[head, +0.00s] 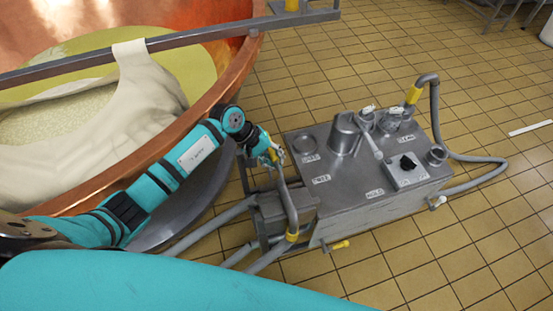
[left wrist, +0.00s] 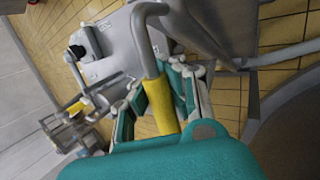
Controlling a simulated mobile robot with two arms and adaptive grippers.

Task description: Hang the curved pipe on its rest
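The curved pipe (head: 289,201) is grey, with a yellow sleeve near its upper end and a yellow band lower down by the hoses. It stands at the left side of the steel machine (head: 340,205). My left gripper (head: 274,156) is at its upper end. In the left wrist view the yellow sleeve (left wrist: 165,105) lies between the fingers of my left gripper (left wrist: 163,95), which look closed around it. The pipe bends away at the top of that view. I cannot tell which part is its rest. My right gripper is not in view.
A copper vat (head: 215,90) with a metal bar (head: 190,37) and pale cloth fills the left. Another curved pipe (head: 434,100) with a hose (head: 490,170) stands at the machine's right. Funnels and a knob stick up from the machine's top.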

